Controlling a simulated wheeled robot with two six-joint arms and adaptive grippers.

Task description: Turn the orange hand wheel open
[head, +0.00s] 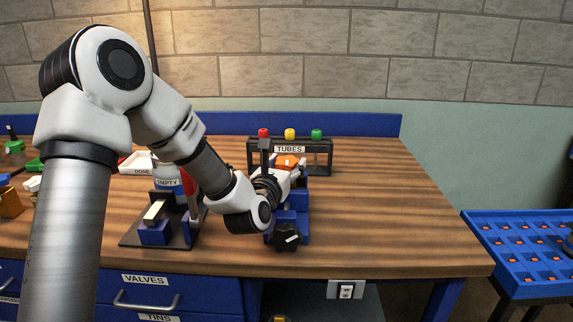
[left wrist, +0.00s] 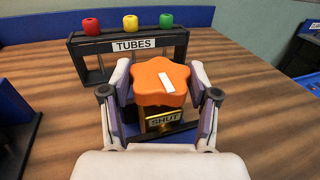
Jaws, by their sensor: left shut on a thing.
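The orange hand wheel (left wrist: 160,82) is lobed, with a white mark on top that points up and to the left in the left wrist view. A brass-coloured block with a "SHUT" label (left wrist: 165,121) sits below it. In the head view the wheel (head: 287,161) shows partly behind my left gripper (head: 284,174). The left gripper (left wrist: 163,90) has one finger on each side of the wheel and is shut on it. My right gripper is not in view.
A rack labelled "TUBES" (head: 319,144) with red, yellow and green caps stands just behind the wheel. A black knob (head: 287,237) is in front. A stand with a blue block (head: 155,233) is at left. The right of the table is clear.

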